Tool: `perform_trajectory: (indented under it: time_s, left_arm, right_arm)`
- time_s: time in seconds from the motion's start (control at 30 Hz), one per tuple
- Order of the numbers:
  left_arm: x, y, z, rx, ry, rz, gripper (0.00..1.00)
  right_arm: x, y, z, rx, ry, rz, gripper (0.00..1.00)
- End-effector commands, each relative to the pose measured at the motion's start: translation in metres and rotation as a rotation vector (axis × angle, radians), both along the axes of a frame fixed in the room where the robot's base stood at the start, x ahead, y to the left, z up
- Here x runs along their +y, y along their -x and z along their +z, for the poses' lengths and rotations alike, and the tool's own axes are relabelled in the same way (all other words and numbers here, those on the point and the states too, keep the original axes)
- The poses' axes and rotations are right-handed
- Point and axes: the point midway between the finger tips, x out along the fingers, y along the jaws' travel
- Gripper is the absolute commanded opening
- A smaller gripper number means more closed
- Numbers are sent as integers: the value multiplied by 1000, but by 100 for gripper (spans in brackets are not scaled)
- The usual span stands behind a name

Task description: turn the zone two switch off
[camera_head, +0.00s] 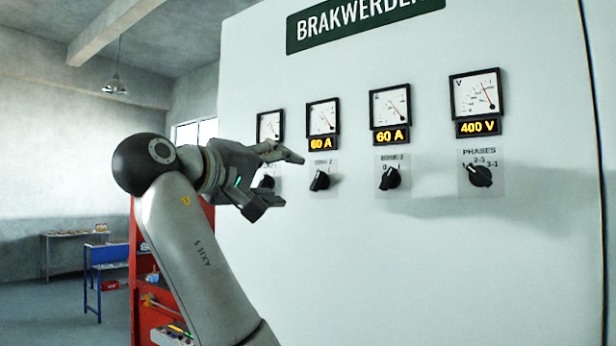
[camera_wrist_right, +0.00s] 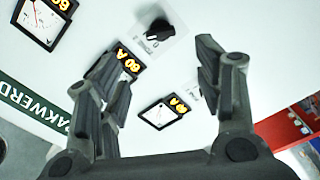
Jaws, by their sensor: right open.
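The white panel (camera_head: 300,270) carries a row of black rotary switches below meters. The second switch from the left (camera_head: 320,181), under a 60 A display, is likely zone two; its label is too small to read surely. It also shows in the right wrist view (camera_wrist_right: 156,28), its exact pointer angle unclear. My right gripper (camera_head: 290,180) is open and empty, just left of this switch and apart from it. In the right wrist view, the gripper's fingers (camera_wrist_right: 160,57) spread either side of the space below the knob. My left gripper is out of view.
A third switch (camera_head: 390,178) and the phases switch (camera_head: 480,175) sit further right, with free panel between. Meters (camera_head: 322,117) project above the switches. A red cabinet (camera_head: 150,265) and a blue-legged table (camera_head: 104,262) stand left of the panel.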

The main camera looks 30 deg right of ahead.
Motion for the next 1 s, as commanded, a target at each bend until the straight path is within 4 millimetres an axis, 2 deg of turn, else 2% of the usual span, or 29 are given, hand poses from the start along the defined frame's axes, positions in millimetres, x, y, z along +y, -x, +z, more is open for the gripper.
perform_trajectory:
  time_s: [0.4, 0.53, 0.73, 1.0]
  left_arm:
    - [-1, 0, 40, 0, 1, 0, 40]
    - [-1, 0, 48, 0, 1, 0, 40]
    - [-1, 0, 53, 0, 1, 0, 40]
    - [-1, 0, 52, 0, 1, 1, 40]
  right_arm:
    - [-69, -29, 4, 3, 0, -3, 61]
    - [-85, -36, 2, 3, 0, -2, 61]
    - [-96, -41, 0, 3, 0, 0, 61]
    - [-97, -41, -1, 2, 0, 0, 59]
